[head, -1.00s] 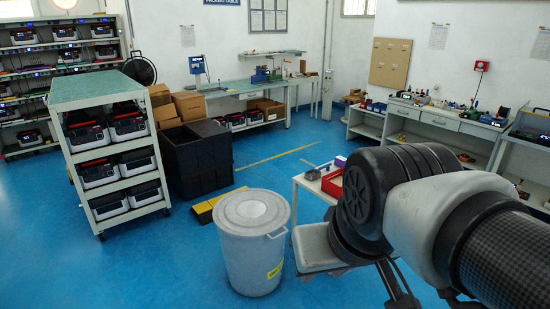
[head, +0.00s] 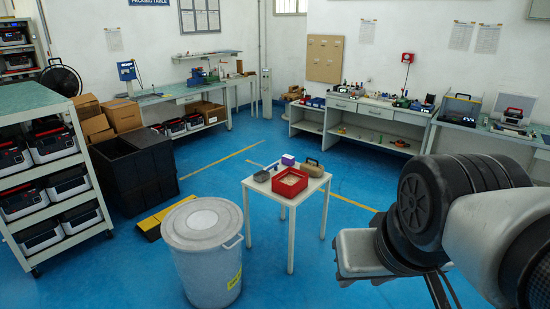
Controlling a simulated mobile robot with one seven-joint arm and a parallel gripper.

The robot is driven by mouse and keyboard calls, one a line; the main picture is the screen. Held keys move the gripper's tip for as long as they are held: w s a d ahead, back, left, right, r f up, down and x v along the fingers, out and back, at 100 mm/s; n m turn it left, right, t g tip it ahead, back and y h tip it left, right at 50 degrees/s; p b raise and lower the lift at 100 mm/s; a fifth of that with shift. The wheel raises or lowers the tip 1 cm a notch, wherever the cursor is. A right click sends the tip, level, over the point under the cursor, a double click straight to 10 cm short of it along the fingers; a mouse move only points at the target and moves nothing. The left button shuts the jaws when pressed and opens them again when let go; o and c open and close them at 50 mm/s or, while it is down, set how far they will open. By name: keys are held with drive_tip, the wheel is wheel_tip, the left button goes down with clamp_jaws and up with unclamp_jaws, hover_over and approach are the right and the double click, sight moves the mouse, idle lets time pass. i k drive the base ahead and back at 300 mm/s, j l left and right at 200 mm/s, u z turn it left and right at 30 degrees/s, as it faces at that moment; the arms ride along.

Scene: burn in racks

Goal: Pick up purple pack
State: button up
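A small purple pack (head: 288,160) stands near the back edge of a small white table (head: 313,186) in the middle of the head view. It sits behind a red open tray (head: 290,183) and left of an olive-brown rounded object (head: 312,168). My arm fills the right side of the view, well to the right of the table. The fingers of my gripper cannot be made out, so I cannot tell whether it is open or shut. Nothing touches the purple pack from my side.
A dark small box (head: 262,176) lies at the table's left. A grey lidded bin (head: 207,262) stands just left in front of the table. Black crates (head: 135,172) and a wheeled rack (head: 45,103) are further left. Blue floor (head: 365,188) is clear around the table's right.

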sight(287, 160)
drive_tip(key=i+l+z, duration=0.4)
drive_tip(key=i+z, duration=0.2)
drive_tip(key=i+l+z, duration=0.2)
drive_tip(key=i+z, duration=0.15)
drive_tip(key=i, duration=0.35)
drive_tip(key=i+z, duration=0.4)
drive_tip(key=i, duration=1.85)
drive_tip(key=i+u, duration=0.3)
drive_tip(key=i, duration=0.45)
drive_tip(key=i+l+u, duration=0.15)
drive_tip(key=i+u, duration=0.15)
drive_tip(key=i, duration=0.45)
drive_tip(key=i+u, duration=0.45)
drive_tip(key=i, duration=0.25)
drive_tip(key=i+l+u, duration=0.1)
drive_tip(key=i+u, duration=0.35)
drive_tip(key=i, duration=0.2)
drive_tip(key=i+j+u, duration=0.1)
drive_tip(key=i+u, duration=1.4)
drive_tip(key=i, duration=0.45)
drive_tip(key=i+l+u, duration=0.25)
drive_tip(key=i, duration=0.45)
drive_tip(key=j, duration=0.1)
